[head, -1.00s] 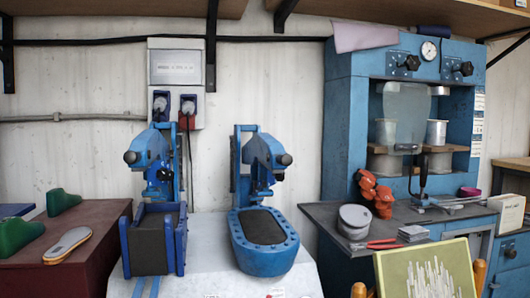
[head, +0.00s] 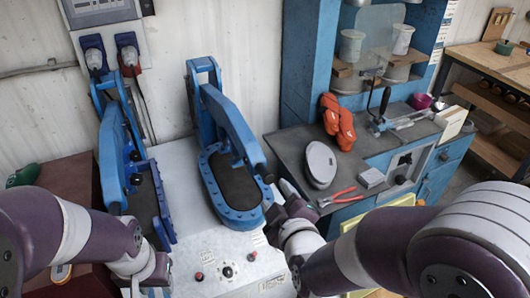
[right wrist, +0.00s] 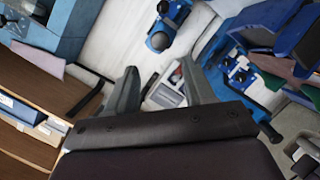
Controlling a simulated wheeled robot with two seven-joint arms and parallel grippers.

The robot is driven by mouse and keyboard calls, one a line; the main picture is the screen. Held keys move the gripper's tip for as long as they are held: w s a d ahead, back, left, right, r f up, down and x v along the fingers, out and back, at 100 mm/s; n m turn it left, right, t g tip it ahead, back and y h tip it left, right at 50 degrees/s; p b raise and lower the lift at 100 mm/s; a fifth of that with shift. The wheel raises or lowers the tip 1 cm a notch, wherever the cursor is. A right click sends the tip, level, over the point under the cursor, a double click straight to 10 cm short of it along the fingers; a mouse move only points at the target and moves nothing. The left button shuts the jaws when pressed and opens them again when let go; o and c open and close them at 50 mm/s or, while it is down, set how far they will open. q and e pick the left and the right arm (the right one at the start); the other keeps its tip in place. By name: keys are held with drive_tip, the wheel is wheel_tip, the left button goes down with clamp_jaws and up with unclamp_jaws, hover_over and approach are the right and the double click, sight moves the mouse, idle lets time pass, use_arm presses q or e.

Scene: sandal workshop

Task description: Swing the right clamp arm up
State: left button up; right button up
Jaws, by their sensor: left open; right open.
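The right clamp arm (head: 230,122) is a blue lever hinged at the back of its stand in the head view. It slants down and forward over the dark pad of the blue oval base (head: 226,205), with a dark knob (head: 268,178) at its near end. My right gripper (head: 283,204) is just right of that end, apart from the arm as far as I can tell. In the right wrist view its fingers (right wrist: 160,84) are spread with nothing between them, and a blue clamp part with a black knob (right wrist: 160,40) shows beyond. My left gripper (head: 148,284) is low at the left, its fingers mostly hidden.
The left clamp (head: 112,155) stands beside the right one. Red buttons (head: 198,276) are on the white bench front. A side table holds a grey round object (head: 320,164), red-handled pliers (head: 340,196) and orange gloves (head: 337,120). The wall has a socket box (head: 98,10).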

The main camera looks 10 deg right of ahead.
sight(268, 180)
drive_tip(key=p+x, duration=0.1)
drive_tip(key=x, duration=1)
drive_tip(key=shift+w+f, duration=0.25)
drive_tip(key=shift+w, duration=0.05)
drive_tip(key=shift+d, duration=0.1)
